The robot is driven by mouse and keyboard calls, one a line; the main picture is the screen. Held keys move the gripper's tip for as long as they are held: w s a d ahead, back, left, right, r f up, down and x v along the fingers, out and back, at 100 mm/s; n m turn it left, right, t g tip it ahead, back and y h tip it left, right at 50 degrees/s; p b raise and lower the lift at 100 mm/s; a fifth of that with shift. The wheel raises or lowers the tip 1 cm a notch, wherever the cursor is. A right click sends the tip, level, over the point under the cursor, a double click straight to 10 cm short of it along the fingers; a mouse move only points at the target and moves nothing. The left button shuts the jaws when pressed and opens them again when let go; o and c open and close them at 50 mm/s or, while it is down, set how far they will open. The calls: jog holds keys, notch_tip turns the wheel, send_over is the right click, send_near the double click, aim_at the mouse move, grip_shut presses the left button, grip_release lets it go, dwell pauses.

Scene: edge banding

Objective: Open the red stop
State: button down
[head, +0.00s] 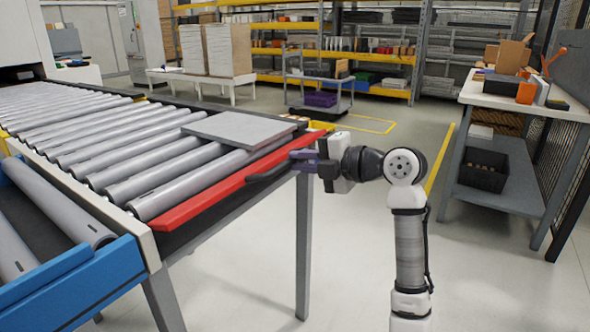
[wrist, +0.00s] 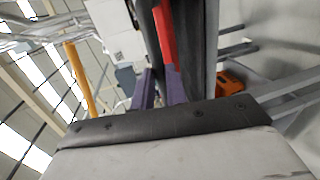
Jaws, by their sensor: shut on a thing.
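The red stop (head: 230,184) is a long flat red bar lying along the near end of the roller conveyor. A black handle (head: 267,174) juts from its front side, toward its right part. My gripper (head: 303,156) has purple fingers and is shut on this handle, beside the stop's right part. In the wrist view the purple fingers (wrist: 161,88) stand close together, with a piece of the red stop (wrist: 166,36) just beyond them. The fingers hide the exact place of contact.
A grey panel (head: 240,130) lies on the rollers (head: 130,165) right behind the stop. A conveyor leg (head: 303,250) stands below my gripper. A blue-ended roller unit (head: 75,285) is at the lower left. A workbench (head: 510,100) stands at the right, with open floor between.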

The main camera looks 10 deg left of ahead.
jog(key=shift+s+d+f+t+y+b, duration=0.1)
jog(key=shift+d+f+t+y+b, duration=0.1)
jog(key=shift+f+y+b, duration=0.5)
jog(key=shift+d+f+t+y+b, duration=0.1)
jog(key=shift+d+f+y+b, duration=0.15)
jog(key=shift+f+b, duration=0.7)
jog(key=shift+r, duration=0.25)
jog(key=c, duration=1.4)
grip_release()
jog(key=shift+a, duration=0.1)
jog(key=v, duration=1.4)
jog(key=shift+a+f, duration=0.1)
